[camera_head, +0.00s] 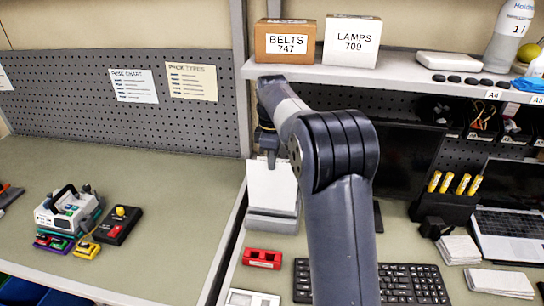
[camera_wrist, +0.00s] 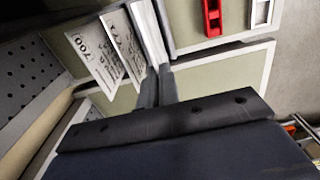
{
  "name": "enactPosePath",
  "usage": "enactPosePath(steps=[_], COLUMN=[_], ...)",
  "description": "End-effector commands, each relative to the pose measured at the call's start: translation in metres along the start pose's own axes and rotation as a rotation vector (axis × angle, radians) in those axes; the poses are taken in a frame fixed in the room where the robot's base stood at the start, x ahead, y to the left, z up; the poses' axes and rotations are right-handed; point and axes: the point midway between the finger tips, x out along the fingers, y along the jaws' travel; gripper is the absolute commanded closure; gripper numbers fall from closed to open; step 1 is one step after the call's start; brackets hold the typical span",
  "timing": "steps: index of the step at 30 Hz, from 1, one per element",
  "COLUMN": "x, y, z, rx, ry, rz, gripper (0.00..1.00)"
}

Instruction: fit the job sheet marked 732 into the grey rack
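My gripper (camera_head: 269,158) points down over the grey rack (camera_head: 272,222) on the right-hand worktop. A blank-looking white sheet (camera_head: 272,188) hangs at its fingertips, just above or partly in the rack; I cannot tell which. In the wrist view, the two dark fingers of my gripper (camera_wrist: 158,84) close on the edge of a pale sheet (camera_wrist: 148,32). No number is readable on the held sheet. Beside it stand two printed sheets, one marked with what looks like 700 (camera_wrist: 92,55), the other (camera_wrist: 125,45) partly covered and unreadable.
A red block (camera_head: 262,259) and a keyboard (camera_head: 415,284) lie in front of the rack. A shelf (camera_head: 400,72) with a BELTS box (camera_head: 285,41) and a LAMPS box (camera_head: 352,41) is above.

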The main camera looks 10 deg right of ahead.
Motion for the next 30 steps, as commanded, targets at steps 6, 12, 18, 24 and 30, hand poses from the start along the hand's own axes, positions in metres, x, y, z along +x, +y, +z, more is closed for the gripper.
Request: enactPosePath(steps=[6,12,18,24,30], x=[0.018,0.032,0.046,0.059,0.071], y=[0.000,0.000,0.000,0.000,0.000], z=[0.000,0.000,0.000,0.000,0.000], rx=[0.000,0.000,0.000,0.000,0.000], ry=[-0.001,0.000,0.000,0.000,0.000], rz=[-0.001,-0.001,-0.001,-0.001,0.000], gripper=[1.00,1.00,1.00,1.00,1.00])
